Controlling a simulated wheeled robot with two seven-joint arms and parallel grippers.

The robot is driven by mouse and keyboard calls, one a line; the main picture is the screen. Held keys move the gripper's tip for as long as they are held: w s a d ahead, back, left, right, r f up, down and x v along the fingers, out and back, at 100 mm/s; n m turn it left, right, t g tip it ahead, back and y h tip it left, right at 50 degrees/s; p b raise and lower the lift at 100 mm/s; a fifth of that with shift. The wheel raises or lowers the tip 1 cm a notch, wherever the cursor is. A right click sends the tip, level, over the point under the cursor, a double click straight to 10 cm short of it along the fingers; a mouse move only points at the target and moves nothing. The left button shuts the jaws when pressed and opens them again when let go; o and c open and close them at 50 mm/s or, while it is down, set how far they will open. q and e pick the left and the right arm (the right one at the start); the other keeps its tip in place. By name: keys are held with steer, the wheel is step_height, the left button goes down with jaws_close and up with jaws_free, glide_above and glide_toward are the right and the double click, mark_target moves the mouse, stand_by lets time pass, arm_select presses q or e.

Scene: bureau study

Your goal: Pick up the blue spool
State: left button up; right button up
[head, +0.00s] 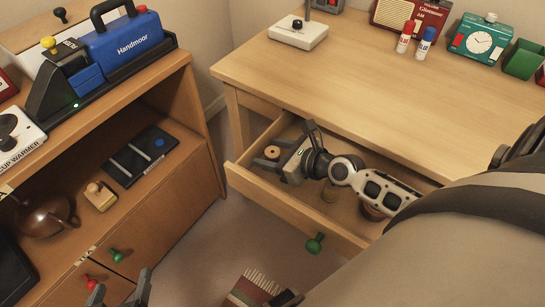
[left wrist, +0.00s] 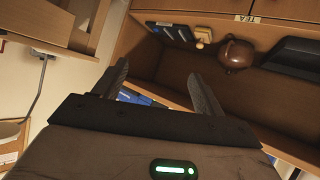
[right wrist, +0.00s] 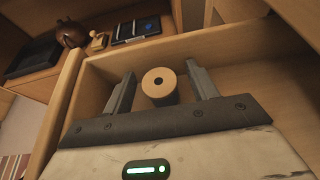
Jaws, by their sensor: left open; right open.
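A spool (right wrist: 159,79) with a pale wooden end and a dark centre hole stands in the open drawer (right wrist: 105,70). Its side looks brownish; I see no clear blue on it. It also shows in the head view (head: 272,152). My right gripper (right wrist: 160,88) is open inside the drawer, one finger on each side of this spool, with gaps to it. My left gripper (head: 119,293) is open and empty, low near the cabinet.
The drawer front with a green knob (head: 315,243) juts out from the desk (head: 400,100). The cabinet (head: 150,220) at left holds a brown teapot (head: 45,215), a dark tray (head: 141,156) and a blue case (head: 125,40). Floor lies between cabinet and drawer.

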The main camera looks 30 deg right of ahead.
steer(key=c, duration=1.1)
steer(key=shift+o, duration=0.2)
steer(key=shift+r, duration=0.1)
